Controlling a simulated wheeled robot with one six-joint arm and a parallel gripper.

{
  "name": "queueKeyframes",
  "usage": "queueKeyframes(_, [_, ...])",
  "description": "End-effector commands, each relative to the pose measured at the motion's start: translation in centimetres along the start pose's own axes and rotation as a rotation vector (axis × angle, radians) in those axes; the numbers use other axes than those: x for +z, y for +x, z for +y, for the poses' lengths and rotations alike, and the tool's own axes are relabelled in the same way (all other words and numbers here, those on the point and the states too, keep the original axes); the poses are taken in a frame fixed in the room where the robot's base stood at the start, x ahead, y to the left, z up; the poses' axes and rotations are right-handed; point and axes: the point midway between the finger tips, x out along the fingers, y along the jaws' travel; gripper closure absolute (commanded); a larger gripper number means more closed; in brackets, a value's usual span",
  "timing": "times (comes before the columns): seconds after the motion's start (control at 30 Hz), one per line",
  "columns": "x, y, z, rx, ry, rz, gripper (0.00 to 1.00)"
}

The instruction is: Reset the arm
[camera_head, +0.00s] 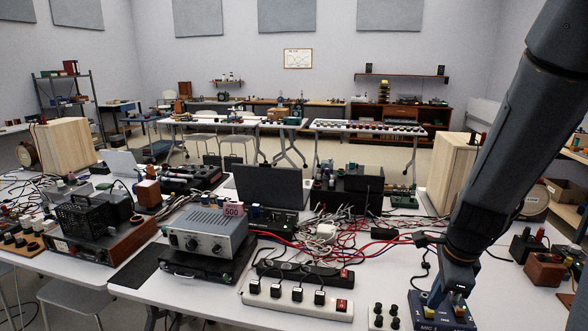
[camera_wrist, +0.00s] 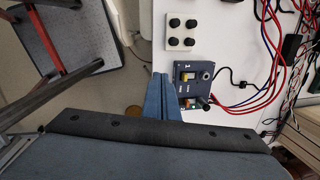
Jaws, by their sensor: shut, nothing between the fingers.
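My gripper (camera_wrist: 160,78) is shut and empty. In the wrist view its blue fingers lie together beside the left edge of a small dark blue box (camera_wrist: 190,78). In the head view my arm comes down from the upper right, and my gripper (camera_head: 456,290) hangs at the table's front right, over or just beside the blue box (camera_head: 430,318), whose front carries a MIC label. I cannot tell whether the fingers touch it.
A white plate with several black knobs (camera_head: 383,316) lies beside the blue box. A white power strip (camera_head: 297,304), a silver amplifier (camera_head: 206,235), a laptop (camera_head: 270,187) and tangled red and blue cables crowd the white table. A wooden speaker (camera_head: 452,172) stands behind. Brown boxes (camera_head: 544,269) sit at the right.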

Motion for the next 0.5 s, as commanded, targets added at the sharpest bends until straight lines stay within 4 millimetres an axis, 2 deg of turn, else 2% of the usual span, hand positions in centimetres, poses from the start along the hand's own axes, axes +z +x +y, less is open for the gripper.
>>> queueKeyframes(0.03, [1.4, -0.5, 0.7, 0.005, -0.153, -0.002, 1.0])
queueKeyframes(0.2, [5.1, -1.9, 3.6, 0.026, -0.708, -0.01, 1.0])
queueKeyframes(0.4, [8.5, -3.4, 7.2, 0.047, -1.337, -0.024, 1.0])
queueKeyframes(0.5, [9.5, -3.9, 8.7, 0.055, -1.591, -0.03, 1.0])
